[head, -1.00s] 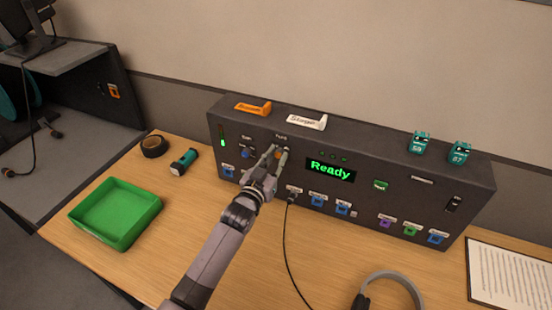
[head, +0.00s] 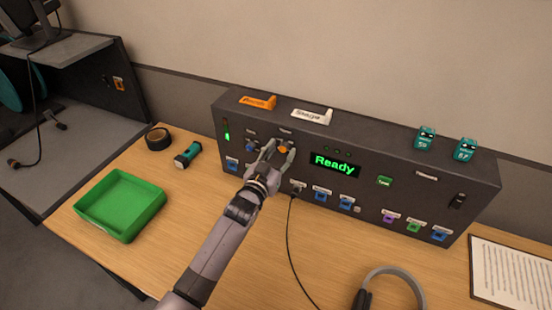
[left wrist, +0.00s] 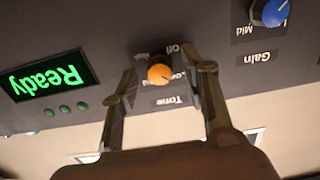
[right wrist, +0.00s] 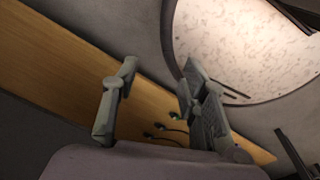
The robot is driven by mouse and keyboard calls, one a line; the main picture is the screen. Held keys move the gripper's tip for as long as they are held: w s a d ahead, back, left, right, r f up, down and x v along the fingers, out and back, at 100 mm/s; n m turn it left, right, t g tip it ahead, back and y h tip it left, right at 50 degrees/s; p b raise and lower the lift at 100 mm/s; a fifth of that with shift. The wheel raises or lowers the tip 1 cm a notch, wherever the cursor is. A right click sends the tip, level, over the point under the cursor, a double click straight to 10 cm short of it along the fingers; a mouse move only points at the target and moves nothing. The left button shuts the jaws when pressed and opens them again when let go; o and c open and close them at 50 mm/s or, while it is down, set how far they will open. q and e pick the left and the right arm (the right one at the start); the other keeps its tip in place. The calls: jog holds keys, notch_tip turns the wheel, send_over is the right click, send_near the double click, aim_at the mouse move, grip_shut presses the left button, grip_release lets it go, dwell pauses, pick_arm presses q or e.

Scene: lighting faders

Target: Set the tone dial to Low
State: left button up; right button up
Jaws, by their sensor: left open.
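The orange tone dial (head: 283,149) is on the upper left of the dark console's front. In the left wrist view the dial (left wrist: 160,73) appears upside down, above its Tone label (left wrist: 170,101). A partly covered "Low" mark is beside it; the dial's exact setting is too small to tell. My left gripper (head: 278,147) is open, with one finger on each side of the dial. Gaps show between the fingers and the dial in the left wrist view. My right gripper (right wrist: 158,78) is open and empty, away from the console; it is not in the head view.
The blue gain dial (left wrist: 270,12) is close beside the tone dial. The lit Ready display (head: 335,164) is on its other side. A black cable (head: 290,245) hangs from the console front. A green tray (head: 120,205), flashlight (head: 188,154) and headphones (head: 395,285) are on the desk.

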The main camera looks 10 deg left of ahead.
pick_arm(q)
jog(key=s+a, duration=0.2)
jog(key=s, duration=0.9)
jog(key=shift+s+a, duration=0.15)
jog(key=shift+s, duration=0.2)
